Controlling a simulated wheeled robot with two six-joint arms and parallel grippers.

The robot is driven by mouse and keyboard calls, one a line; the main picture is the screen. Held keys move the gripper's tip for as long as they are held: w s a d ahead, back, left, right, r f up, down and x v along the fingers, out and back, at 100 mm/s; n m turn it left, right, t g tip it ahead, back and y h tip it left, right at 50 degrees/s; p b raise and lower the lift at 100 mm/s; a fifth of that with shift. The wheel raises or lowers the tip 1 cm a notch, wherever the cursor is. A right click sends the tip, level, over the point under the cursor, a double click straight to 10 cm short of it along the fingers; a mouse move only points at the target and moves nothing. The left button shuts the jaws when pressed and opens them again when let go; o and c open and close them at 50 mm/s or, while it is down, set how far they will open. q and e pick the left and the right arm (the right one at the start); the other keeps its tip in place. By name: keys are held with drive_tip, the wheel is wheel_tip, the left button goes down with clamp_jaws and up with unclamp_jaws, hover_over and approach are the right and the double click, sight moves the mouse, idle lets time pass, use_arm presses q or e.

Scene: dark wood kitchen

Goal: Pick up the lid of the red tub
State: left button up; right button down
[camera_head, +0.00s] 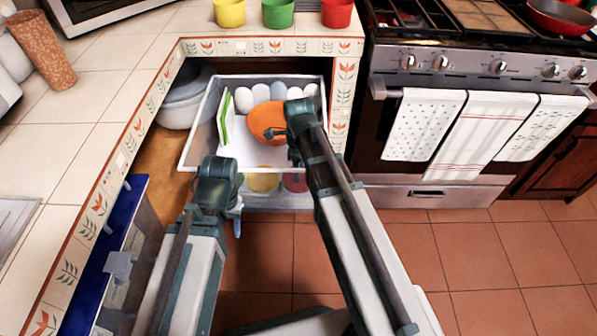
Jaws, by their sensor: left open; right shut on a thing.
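My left gripper (238,212) is open and empty, low in front of the drawer.
A green tub (278,12) and a yellow tub (230,12) stand left of the red one. The drawer holds several white rounded things (262,93) and a green-edged board (227,115). A stove (430,62) with towels stands at right. The left counter (110,95) is mostly clear.

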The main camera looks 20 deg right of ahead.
wheel_tip(320, 180, up, 10)
drive_tip(key=p, duration=0.9)
drive_tip(key=shift+p, duration=0.35)
